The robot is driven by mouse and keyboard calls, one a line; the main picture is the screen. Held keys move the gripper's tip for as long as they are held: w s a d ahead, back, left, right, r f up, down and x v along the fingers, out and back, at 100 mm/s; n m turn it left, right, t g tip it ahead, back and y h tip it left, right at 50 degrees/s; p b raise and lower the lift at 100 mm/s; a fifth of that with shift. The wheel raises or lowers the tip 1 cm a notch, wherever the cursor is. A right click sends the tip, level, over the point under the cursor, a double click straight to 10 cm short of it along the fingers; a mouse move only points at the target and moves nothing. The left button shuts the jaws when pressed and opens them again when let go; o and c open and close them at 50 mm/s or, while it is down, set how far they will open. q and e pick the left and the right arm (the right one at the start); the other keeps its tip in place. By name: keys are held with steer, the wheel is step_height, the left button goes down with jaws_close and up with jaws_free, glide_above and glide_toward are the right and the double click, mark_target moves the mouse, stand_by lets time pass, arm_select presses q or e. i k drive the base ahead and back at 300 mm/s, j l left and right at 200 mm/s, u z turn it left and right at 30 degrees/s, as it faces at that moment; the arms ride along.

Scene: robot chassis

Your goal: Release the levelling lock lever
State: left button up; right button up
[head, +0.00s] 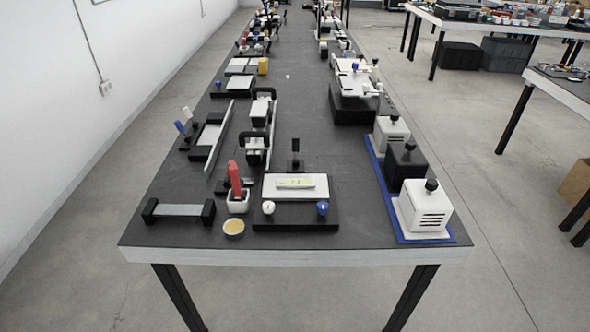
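A levelling unit stands near the table's front edge, with a black base (296,225) and a white plate (272,187). A small spirit level with a yellow-green vial (295,183) lies on the plate. A white knob (268,207) and a blue knob (322,207) are at its front corners. A black upright lever (295,149) stands just behind the plate; it looks like the lock lever, but no label is readable. Neither of my grippers is in view.
Left of the unit are a white holder (238,203) with a red-handled item (234,177), a round tan-topped dish (234,227) and a black-ended bar (179,210). White and black boxes stand on a blue tray (402,236) at right. Table between is clear.

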mark_target(295, 140)
steer(key=i+l, duration=0.15)
steer(key=l, duration=0.3)
steer(key=i+l+u, duration=0.1)
steer(key=l, duration=0.35)
steer(key=i+l, duration=0.2)
steer(key=l, duration=0.3)
steer(key=i+l+u, duration=0.1)
steer(key=l, duration=0.35)
steer(key=i+l, duration=0.15)
steer(key=l, duration=0.35)
steer(key=i+l, duration=0.1)
steer(key=l, duration=0.35)
steer(key=u, duration=0.05)
